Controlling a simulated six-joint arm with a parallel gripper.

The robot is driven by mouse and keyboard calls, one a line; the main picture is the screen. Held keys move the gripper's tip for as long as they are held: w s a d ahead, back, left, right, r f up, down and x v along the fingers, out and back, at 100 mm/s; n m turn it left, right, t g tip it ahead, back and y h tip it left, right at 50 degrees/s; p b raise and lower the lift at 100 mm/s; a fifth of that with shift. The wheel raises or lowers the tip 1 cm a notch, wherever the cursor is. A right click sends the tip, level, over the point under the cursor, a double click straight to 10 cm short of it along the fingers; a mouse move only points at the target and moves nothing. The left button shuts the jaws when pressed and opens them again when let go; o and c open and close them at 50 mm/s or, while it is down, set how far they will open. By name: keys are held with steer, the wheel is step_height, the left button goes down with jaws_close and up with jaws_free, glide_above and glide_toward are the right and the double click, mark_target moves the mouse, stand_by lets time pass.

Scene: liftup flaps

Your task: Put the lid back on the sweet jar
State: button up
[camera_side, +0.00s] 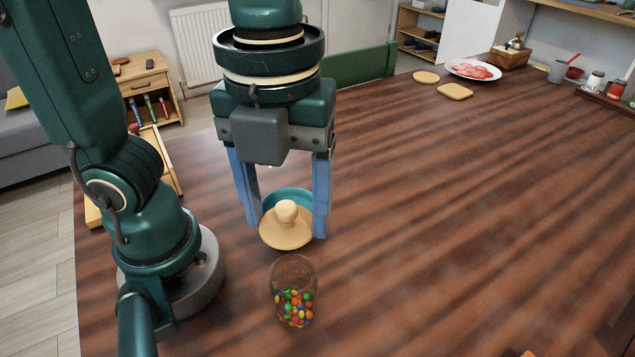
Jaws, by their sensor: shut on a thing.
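The sweet jar (294,297) is clear glass and stands upright on the wooden table, with an open top and several coloured sweets in its lower part. The lid (286,233) is a tan disc with a rounded knob on top. It is behind the jar in the picture, apart from it. My gripper (287,228) points down with its two blue fingers on either side of the lid, shut on its edges. Whether the lid is clear of what lies under it cannot be told. A teal round dish (291,195) shows partly behind the lid, its rest hidden.
A wooden rack (160,165) stands at the left.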

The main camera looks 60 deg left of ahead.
step_height(320, 180, down, 6)
steer(key=shift+f, duration=0.2)
stand_by(0.5)
steer(key=shift+f, duration=0.15)
stand_by(1.9)
steer(key=o, duration=1.3)
steer(key=shift+o, duration=0.2)
steer(key=shift+r, duration=3.5)
